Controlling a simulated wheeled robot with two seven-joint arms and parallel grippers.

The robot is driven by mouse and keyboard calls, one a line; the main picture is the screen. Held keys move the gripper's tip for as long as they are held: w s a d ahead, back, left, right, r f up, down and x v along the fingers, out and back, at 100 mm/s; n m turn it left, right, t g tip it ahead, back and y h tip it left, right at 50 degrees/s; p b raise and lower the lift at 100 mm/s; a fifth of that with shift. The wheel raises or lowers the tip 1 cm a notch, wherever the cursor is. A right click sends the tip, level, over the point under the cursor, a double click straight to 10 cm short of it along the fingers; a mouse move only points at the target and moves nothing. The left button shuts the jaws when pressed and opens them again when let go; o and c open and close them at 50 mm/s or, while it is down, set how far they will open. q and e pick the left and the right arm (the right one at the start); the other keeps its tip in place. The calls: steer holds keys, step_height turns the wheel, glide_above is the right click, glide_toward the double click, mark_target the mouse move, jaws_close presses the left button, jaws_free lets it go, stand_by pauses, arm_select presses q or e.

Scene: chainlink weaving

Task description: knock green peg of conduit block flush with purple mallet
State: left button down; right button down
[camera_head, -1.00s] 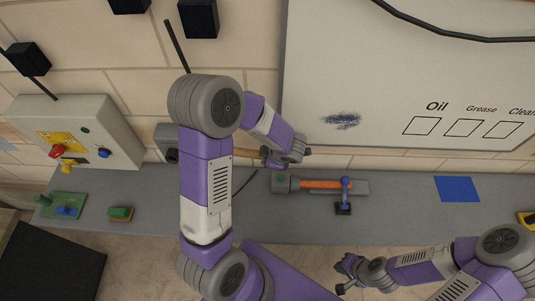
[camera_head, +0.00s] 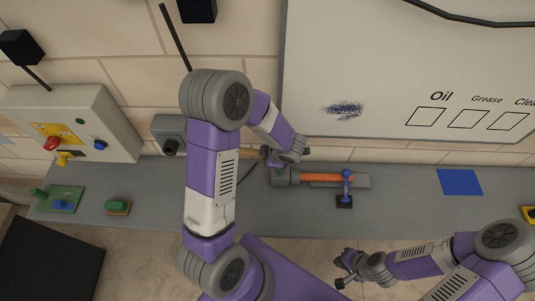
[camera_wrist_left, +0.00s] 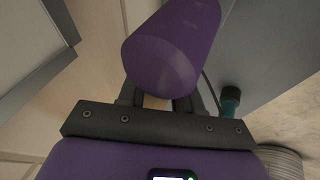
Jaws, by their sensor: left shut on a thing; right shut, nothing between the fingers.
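My left gripper (camera_head: 274,157) is shut on the tan handle (camera_head: 252,154) of the mallet, above the back of the grey bench. The purple mallet head (camera_wrist_left: 172,48) fills the top middle of the left wrist view; in the head view I cannot make it out behind my arm. The grey block with an orange conduit (camera_head: 326,178) lies on the bench just right of and below the left gripper. A dark-topped teal-green peg (camera_wrist_left: 230,100) stands right of the mallet head, apart from it in the picture. My right gripper (camera_head: 343,271) is shut and empty, in front of the bench.
A blue clamp-like part (camera_head: 346,187) stands by the conduit. A green board (camera_head: 66,197) and a small green block (camera_head: 117,206) lie at the bench's left. A control box (camera_head: 72,120) and whiteboard (camera_head: 400,70) are behind. A blue square (camera_head: 460,182) marks clear bench at right.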

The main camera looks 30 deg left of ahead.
arm_select(q)
steer(key=shift+f, duration=0.7)
stand_by(0.4)
step_height(320, 180, up, 3)
steer(key=p, duration=0.3)
steer(key=shift+f, duration=0.2)
steer(key=shift+r, duration=1.2)
